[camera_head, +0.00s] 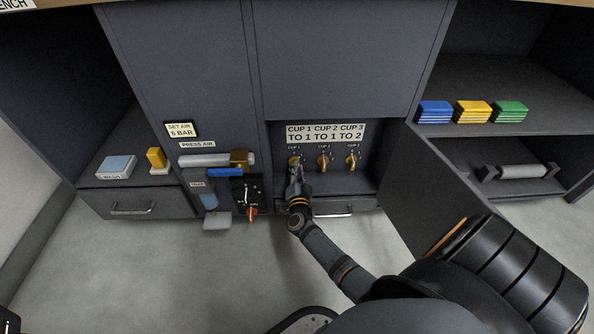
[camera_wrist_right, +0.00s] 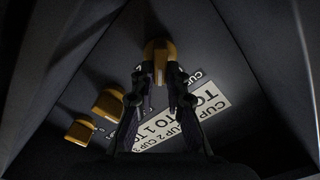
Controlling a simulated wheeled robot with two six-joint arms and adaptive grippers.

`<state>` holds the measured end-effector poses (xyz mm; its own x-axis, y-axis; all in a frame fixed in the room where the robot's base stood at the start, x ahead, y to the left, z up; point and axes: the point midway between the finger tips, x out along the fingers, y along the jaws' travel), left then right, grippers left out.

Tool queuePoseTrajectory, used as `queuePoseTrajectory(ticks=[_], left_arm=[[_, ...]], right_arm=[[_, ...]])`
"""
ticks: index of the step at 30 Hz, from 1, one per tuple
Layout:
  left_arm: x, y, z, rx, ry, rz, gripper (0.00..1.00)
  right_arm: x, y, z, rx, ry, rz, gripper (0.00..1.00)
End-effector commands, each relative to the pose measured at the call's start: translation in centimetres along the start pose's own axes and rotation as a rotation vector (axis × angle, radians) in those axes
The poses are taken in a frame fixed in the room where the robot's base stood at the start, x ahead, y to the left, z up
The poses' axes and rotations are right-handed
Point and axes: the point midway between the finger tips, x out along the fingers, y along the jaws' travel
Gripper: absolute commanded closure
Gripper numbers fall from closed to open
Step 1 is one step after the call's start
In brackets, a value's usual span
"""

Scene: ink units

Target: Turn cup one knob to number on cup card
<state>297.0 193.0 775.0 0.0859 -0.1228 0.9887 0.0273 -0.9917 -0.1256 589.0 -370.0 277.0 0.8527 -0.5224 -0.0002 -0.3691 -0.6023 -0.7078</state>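The brass cup 1 knob (camera_head: 294,161) is the leftmost of three knobs on the dark panel. The cup card (camera_head: 325,133) above them reads "CUP 1 CUP 2 CUP 3, TO 1 TO 1 TO 2". My right gripper (camera_head: 293,176) is at the cup 1 knob, partly covering it. In the right wrist view the knob (camera_wrist_right: 157,55) shows between and just beyond the parted fingertips (camera_wrist_right: 156,76). I cannot tell whether they touch it. The small dial numbers are too small to read.
The cup 2 knob (camera_head: 323,161) and cup 3 knob (camera_head: 352,160) are close on the right. A drawer (camera_head: 335,208) is below. The press with a blue handle (camera_head: 225,172) and a red-orange knob (camera_head: 252,211) are at left. Colored stacks (camera_head: 473,112) sit on the right shelf.

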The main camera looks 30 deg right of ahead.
Motion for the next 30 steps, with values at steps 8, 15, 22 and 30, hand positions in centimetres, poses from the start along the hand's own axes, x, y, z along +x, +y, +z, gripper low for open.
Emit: queuePoseTrajectory(ticks=[8,15,22,30], left_arm=[[0.0,0.0,0.0,0.0,0.0,0.0,0.6],[0.0,0.0,0.0,0.001,0.0,-0.003,0.6],[0.0,0.0,0.0,0.0,0.0,-0.001,0.6],[0.0,0.0,0.0,0.0,0.0,-0.001,0.6]], right_arm=[[0.0,0.0,0.0,-0.001,-0.001,0.0,0.64],[-0.6,0.1,0.1,-0.001,-0.001,0.001,0.64],[-5.6,0.1,0.1,0.0,-0.002,0.003,0.64],[-10.9,0.1,0.1,0.0,-0.002,0.003,0.64]])
